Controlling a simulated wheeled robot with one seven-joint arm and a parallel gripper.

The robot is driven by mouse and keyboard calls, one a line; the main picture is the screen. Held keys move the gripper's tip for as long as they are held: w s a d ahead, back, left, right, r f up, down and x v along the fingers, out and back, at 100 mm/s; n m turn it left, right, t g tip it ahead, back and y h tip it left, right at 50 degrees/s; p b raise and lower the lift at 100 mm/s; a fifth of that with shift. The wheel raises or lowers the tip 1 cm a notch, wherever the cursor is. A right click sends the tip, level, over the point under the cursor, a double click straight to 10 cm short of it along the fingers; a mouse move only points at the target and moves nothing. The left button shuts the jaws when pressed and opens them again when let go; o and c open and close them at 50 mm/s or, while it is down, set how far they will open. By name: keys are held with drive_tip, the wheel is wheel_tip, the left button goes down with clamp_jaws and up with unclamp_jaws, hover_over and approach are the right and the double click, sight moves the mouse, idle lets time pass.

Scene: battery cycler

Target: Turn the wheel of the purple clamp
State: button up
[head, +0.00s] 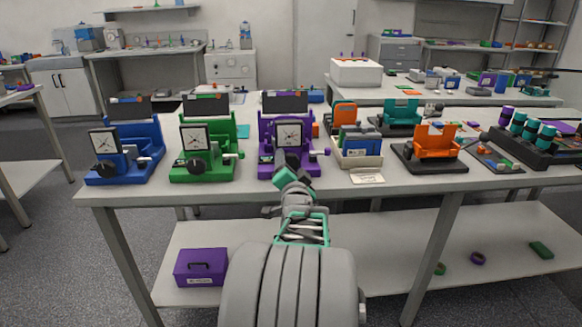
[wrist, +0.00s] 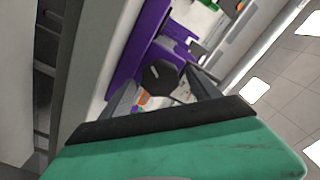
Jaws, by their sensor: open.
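The purple clamp (head: 267,150) stands at the front edge of the table in the head view, with a square white dial on its front. It also shows as a purple body in the wrist view (wrist: 127,62). Its dark, many-sided wheel (wrist: 160,77) is in the middle of the wrist view; in the head view my gripper largely hides it. My gripper (head: 291,178) is open in front of the clamp. In the wrist view its two grey fingers lie to the left and right of the wheel. I cannot tell whether either finger touches it.
A green clamp (head: 214,155) and a blue clamp (head: 137,150) stand to the left. A cream bin (head: 357,156) of blue pieces and an orange device (head: 437,143) stand to the right. A purple box (head: 201,267) lies on the lower shelf.

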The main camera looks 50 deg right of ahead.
drive_tip(key=c, duration=1.4)
drive_tip(key=shift+o, duration=0.2)
drive_tip(key=shift+f+b, duration=0.1)
drive_tip(key=shift+b, duration=0.4)
drive_tip(key=shift+f+n+b, duration=0.1)
drive_tip(key=shift+n+b, duration=0.6)
drive_tip(key=shift+b, duration=0.05)
drive_tip(key=n+b, duration=0.2)
drive_tip(key=b, duration=0.2)
drive_tip(key=shift+f+n, duration=0.1)
drive_tip(key=shift+n, duration=0.3)
drive_tip(key=n+b, duration=0.2)
drive_tip(key=shift+r+b, duration=0.2)
drive_tip(key=shift+b, duration=0.1)
drive_tip(key=shift+r+n, duration=0.1)
drive_tip(key=shift+n, duration=0.2)
drive_tip(key=o, duration=1.4)
drive_tip(key=shift+c, duration=0.2)
